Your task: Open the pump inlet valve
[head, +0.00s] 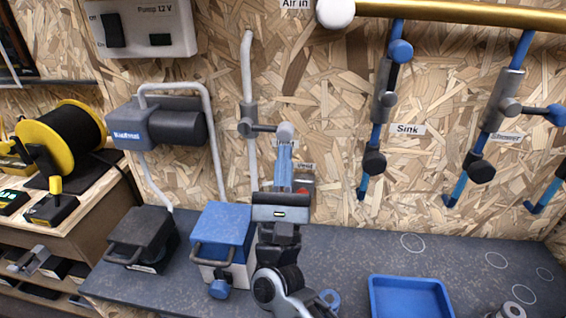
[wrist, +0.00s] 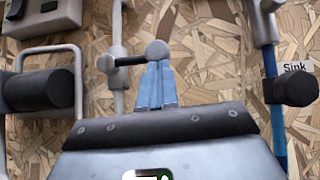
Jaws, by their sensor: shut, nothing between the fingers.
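The pump inlet valve (head: 246,127) sits on the white vertical pipe on the chipboard wall, left of centre. Its dark lever (head: 264,128) points right, across the pipe, and ends in a round grey knob (head: 285,131). The valve (wrist: 106,63) and knob (wrist: 157,49) also show in the wrist view. My gripper (head: 284,146) has its blue fingers together, with nothing between them. The fingertips (wrist: 155,66) are just below the knob and overlap its lower edge in the picture; I cannot tell whether they touch. A label behind the fingers is mostly hidden.
The pump (head: 160,125) is on the wall to the left. Sink (head: 374,162) and shower (head: 482,170) valves hang to the right. A black box (head: 140,236), a blue-topped box (head: 222,230) and a blue tray (head: 410,283) stand on the grey bench.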

